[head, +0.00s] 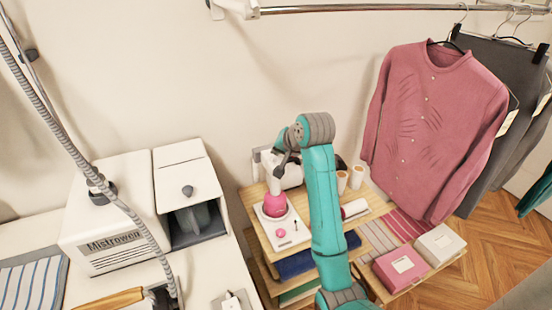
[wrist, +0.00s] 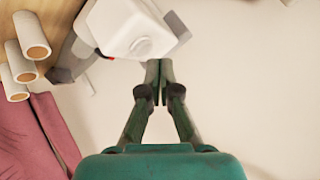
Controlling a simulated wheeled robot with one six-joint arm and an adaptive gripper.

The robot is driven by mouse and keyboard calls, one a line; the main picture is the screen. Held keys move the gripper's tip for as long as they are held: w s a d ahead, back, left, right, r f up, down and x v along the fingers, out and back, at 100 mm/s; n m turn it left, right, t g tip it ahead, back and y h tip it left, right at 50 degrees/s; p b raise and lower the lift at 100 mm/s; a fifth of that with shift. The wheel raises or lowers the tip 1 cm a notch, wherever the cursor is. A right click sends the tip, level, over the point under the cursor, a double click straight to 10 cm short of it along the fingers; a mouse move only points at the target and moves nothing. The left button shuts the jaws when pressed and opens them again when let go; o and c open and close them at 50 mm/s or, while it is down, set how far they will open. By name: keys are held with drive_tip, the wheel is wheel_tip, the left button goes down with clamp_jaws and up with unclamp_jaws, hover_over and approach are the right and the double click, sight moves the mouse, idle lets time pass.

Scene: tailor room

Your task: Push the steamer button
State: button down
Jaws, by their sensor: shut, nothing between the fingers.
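A white box-shaped machine lettered "Mistrowen" (head: 105,220) stands at the left in the head view, with a ribbed grey hose running across it. It looks like the steamer, but I cannot make out its button. My gripper (wrist: 158,75) is shut and empty in the wrist view. Its fingertips are close to the lower edge of a white machine with a round knob (wrist: 142,47); I cannot tell whether they touch.
A wooden shelf (head: 257,222) holds a pink object (head: 275,206), thread tubes (wrist: 32,35) and boxes (head: 400,268). A pink shirt (head: 432,110) hangs at right. Wooden floor (head: 470,260) shows at lower right.

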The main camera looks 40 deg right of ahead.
sight(278, 160)
drive_tip(key=shift+f, duration=0.15)
drive_tip(key=shift+f, duration=0.3)
drive_tip(key=shift+f, duration=0.15)
idle(0.7)
drive_tip(key=shift+r, duration=0.6)
drive_tip(key=shift+r, duration=3)
